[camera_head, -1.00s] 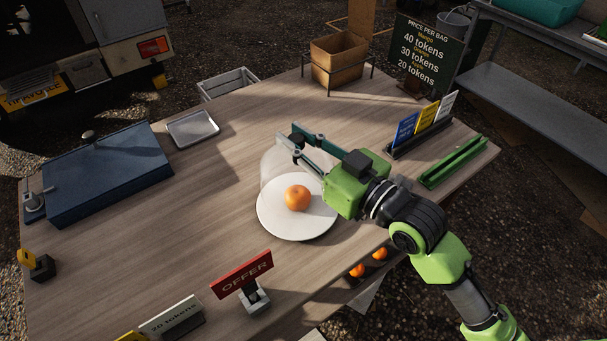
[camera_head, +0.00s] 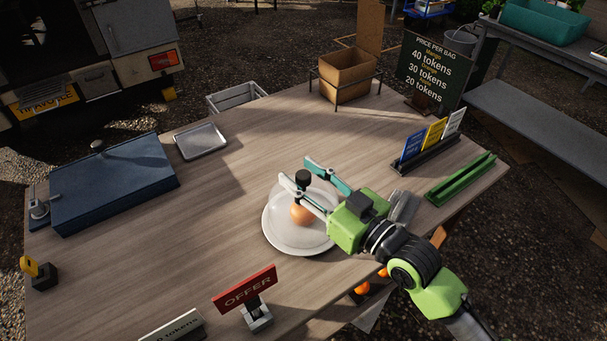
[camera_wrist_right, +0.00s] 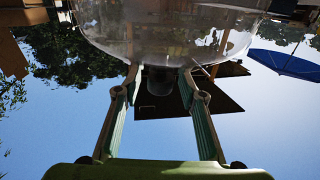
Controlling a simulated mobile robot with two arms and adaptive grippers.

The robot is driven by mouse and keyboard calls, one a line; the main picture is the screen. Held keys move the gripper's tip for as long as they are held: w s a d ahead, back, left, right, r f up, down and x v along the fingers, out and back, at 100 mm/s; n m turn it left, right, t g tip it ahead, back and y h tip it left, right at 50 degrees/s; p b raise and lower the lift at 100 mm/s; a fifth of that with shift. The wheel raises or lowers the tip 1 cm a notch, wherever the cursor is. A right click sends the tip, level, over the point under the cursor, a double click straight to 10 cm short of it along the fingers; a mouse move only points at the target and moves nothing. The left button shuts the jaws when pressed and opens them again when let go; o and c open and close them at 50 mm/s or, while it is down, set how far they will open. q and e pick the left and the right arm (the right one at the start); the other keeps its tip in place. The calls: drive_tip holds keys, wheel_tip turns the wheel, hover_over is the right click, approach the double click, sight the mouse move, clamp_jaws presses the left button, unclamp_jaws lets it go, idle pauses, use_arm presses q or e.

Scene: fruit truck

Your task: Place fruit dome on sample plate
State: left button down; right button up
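The clear fruit dome (camera_head: 322,226) sits over an orange (camera_head: 300,214) on the round white sample plate (camera_head: 286,247). It looks upright, with its dark knob (camera_head: 302,177) on top. My right gripper (camera_head: 297,170) is open, its fingers on either side of the knob. In the right wrist view, the knob (camera_wrist_right: 160,82) shows between the fingers of the gripper (camera_wrist_right: 160,75) with a gap on each side, and the clear dome (camera_wrist_right: 165,35) fills the top. My left gripper is not in view.
A red OFFER sign (camera_head: 244,288) stands at the front edge. A blue case (camera_head: 113,180) and metal tray (camera_head: 201,141) are at the left. A card holder (camera_head: 425,155) and green rack (camera_head: 461,178) are at the right. The table's middle is bare.

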drive_tip(key=shift+r, duration=0.25)
drive_tip(key=shift+s+d+f, duration=0.1)
drive_tip(key=shift+s+d, duration=0.15)
drive_tip(key=v, duration=1.1)
drive_tip(key=shift+p, duration=0.4)
drive_tip(key=shift+s+d, duration=0.1)
